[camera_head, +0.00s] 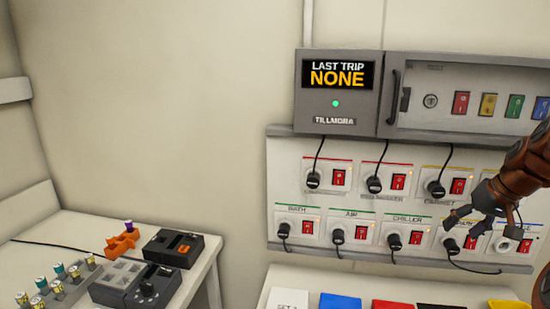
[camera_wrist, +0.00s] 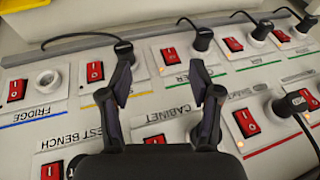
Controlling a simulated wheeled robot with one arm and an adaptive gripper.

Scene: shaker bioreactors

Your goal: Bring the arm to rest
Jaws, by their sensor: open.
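My gripper (camera_head: 484,207) is at the right in the head view, in front of the socket panel (camera_head: 268,190), with its fingers spread. In the wrist view my gripper (camera_wrist: 160,65) is open, with nothing held between its fingertips. A black plug (camera_wrist: 124,48) with its cable shows just beyond the left fingertip, apart or touching I cannot tell. My arm (camera_head: 530,160) reaches in from the right edge and hides part of the panel.
Red switches and plugged black cables fill the panel. The fridge socket (camera_wrist: 47,78) has no plug. Above are a display box (camera_head: 338,90) and a glazed cabinet (camera_head: 460,95). Coloured bins (camera_head: 340,301) stand below. A bench (camera_head: 60,235) with vials and devices is at left.

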